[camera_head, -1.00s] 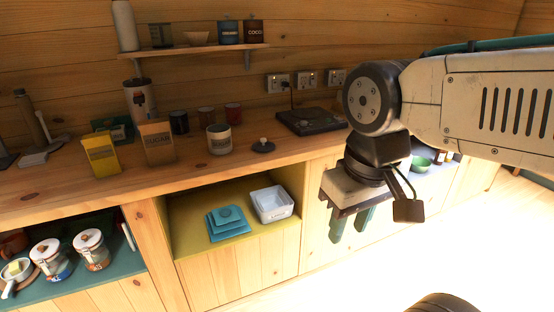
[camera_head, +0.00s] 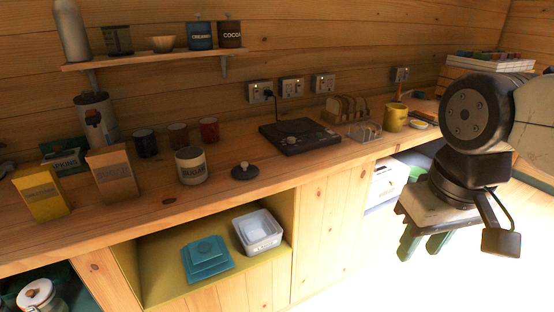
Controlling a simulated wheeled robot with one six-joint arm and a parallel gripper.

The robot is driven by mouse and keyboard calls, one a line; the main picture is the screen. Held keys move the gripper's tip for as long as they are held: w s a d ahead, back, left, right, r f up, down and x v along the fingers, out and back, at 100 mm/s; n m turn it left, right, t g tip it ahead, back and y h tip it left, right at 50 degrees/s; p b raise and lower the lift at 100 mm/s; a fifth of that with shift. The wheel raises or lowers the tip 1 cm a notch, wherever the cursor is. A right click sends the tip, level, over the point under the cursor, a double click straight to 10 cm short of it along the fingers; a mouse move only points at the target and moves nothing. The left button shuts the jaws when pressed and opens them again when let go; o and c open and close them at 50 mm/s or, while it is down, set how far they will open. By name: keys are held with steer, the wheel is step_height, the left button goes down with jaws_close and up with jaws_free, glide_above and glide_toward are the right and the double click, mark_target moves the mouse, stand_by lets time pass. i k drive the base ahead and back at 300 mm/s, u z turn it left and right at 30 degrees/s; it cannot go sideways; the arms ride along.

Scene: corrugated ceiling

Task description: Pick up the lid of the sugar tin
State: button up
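The sugar tin (camera_head: 191,167) is a pale cylinder with a dark "SUGAR" label, standing upright on the wooden counter. Its dark round lid (camera_head: 244,172) with a pale knob lies apart from it on the counter, just to the right, near the front edge. The tin's top is uncovered. My gripper (camera_head: 423,245) hangs at the right, pointing down in front of the counter, well right of the lid and lower in the picture. Its two green fingers are apart with nothing seen between them.
A black hob-like device (camera_head: 298,136) sits right of the lid, with a toast rack (camera_head: 348,107) and yellow mug (camera_head: 396,117) beyond. Paper packets (camera_head: 112,174) and several small tins stand left and behind. A shelf (camera_head: 150,58) hangs above. An open cubby below holds teal dishes (camera_head: 207,258).

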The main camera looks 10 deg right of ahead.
mark_target(245, 171)
steer(key=i, duration=1.15)
steer(key=u, duration=0.6)
